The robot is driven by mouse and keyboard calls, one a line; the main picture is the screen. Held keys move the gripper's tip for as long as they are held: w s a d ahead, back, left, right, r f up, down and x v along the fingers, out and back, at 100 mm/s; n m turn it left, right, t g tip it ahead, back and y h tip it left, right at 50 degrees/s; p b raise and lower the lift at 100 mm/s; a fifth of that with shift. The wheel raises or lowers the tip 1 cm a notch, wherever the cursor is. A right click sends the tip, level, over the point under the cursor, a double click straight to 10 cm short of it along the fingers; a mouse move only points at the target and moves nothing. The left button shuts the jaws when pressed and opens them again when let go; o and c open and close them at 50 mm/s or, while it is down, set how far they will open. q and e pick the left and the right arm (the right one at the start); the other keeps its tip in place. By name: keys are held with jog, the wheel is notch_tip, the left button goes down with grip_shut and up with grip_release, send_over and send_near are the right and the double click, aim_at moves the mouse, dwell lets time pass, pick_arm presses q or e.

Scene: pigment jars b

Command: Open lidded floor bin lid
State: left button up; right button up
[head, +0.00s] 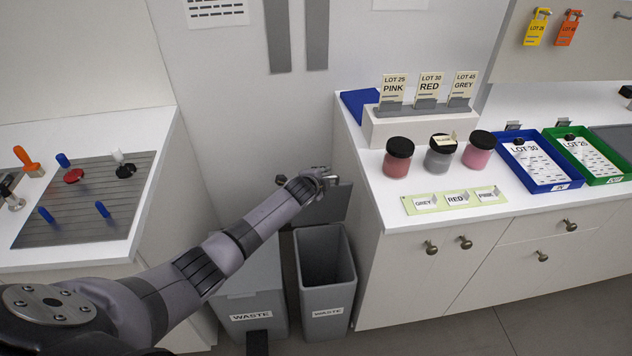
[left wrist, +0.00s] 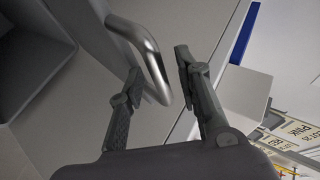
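Two grey floor bins labelled WASTE stand between the cabinets in the head view. The right bin (head: 326,305) is open at the top, and its inside shows. A grey lid panel (head: 332,208) stands raised at its back edge. The left bin (head: 250,307) has a flat top, partly hidden by my arm. My left gripper (head: 325,178) is at the upper edge of the raised panel. In the left wrist view, a bent metal handle (left wrist: 153,62) runs between the open fingers of the left gripper (left wrist: 158,62); contact is unclear. My right gripper is not in view.
The right counter bears three jars (head: 440,155), a label card (head: 455,200), a sign stand (head: 421,120), a blue tray (head: 543,164) and a green tray (head: 590,150). Its cabinet side stands close beside the right bin. The left counter bears a grey board (head: 90,215).

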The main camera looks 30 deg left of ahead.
pick_arm(q)
jog(key=v, duration=1.1)
jog(key=shift+r, duration=0.25)
jog(key=s+f+n+g, duration=0.2)
jog(key=s+f, duration=0.4)
jog(key=f, duration=0.4)
jog(key=s+f+n+g, duration=0.1)
jog(key=s+f+n, duration=0.1)
jog(key=s+f, duration=0.7)
jog(key=s+f+n+g, duration=0.2)
jog(key=s+f, duration=0.2)
jog(key=f, duration=0.8)
jog(key=s+d+f+n+g, duration=0.1)
jog(key=s+f, duration=0.4)
jog(key=s, duration=0.7)
jog(key=s+d+f+n+g+h+b, duration=0.1)
jog(key=s+f, duration=0.5)
jog(key=s, duration=0.6)
jog(key=s+d+f+n+g, duration=0.3)
jog(key=s+d+f, duration=0.1)
jog(key=s, duration=0.8)
jog(key=shift+s+d+f, duration=0.3)
jog(key=shift+d+f, duration=0.1)
jog(key=shift+f, duration=0.5)
